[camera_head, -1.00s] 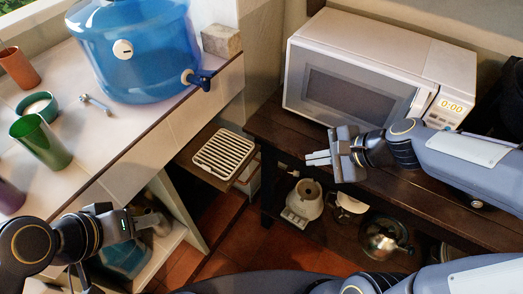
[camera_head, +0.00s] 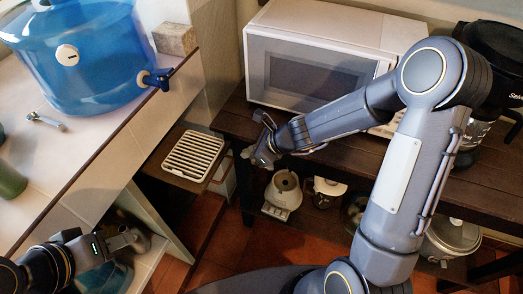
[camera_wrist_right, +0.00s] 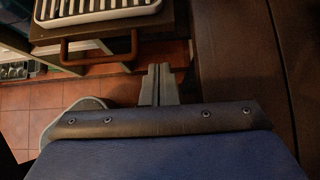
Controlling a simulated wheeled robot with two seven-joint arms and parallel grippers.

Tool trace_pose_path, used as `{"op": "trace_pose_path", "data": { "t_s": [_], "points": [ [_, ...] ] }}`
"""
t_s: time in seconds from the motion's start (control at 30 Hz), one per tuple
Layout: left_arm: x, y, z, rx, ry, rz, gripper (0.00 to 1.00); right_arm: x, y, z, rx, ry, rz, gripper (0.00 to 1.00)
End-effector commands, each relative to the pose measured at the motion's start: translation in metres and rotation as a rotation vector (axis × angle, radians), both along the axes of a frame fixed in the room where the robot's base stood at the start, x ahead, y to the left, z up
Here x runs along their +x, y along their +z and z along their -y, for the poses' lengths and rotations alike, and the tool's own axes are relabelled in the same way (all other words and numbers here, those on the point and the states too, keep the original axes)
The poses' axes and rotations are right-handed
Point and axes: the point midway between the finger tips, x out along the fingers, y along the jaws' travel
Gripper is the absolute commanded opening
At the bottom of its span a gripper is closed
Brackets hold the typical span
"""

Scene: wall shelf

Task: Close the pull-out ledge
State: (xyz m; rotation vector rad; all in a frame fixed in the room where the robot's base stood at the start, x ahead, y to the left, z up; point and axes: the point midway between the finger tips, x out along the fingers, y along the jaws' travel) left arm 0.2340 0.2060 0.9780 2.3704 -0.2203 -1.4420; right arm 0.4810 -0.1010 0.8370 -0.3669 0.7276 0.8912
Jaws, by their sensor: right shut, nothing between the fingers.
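The pull-out ledge (camera_head: 155,166) is a dark wooden board sticking out between the counter and the dark bench, with a white slatted rack (camera_head: 193,156) on it. In the right wrist view its brown front (camera_wrist_right: 150,38) and bar handle (camera_wrist_right: 112,58) show at the top. My right gripper (camera_head: 248,154) is shut and empty, just right of the ledge in the head view. In the right wrist view its fingertips (camera_wrist_right: 157,70) are below and right of the handle, apart from it. My left gripper (camera_head: 138,238) is low by the counter's lower shelf; its fingers are unclear.
A white microwave (camera_head: 320,60) stands on the dark bench (camera_head: 350,158), beside my right arm. A blue water container (camera_head: 85,60) stands on the tiled counter (camera_head: 90,150). Red floor is open below the ledge.

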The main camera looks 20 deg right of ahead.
Motion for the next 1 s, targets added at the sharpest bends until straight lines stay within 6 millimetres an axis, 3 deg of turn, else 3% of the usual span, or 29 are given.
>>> {"op": "trace_pose_path", "data": {
  "t_s": [0.23, 0.77, 1.0],
  "points": [
    [0.000, 0.009, 0.000, 0.000, 0.000, 0.001, 0.36, 0.019, 0.003, -0.027, -0.001, 0.004, 0.002, 0.00],
    [0.000, 0.010, 0.000, 0.000, 0.000, 0.000, 0.36, 0.023, 0.003, -0.032, 0.000, 0.002, 0.002, 0.00],
    [0.000, 0.014, 0.000, 0.000, 0.000, 0.000, 0.36, 0.031, 0.004, -0.044, 0.000, 0.004, 0.003, 0.00]
  ]
}}
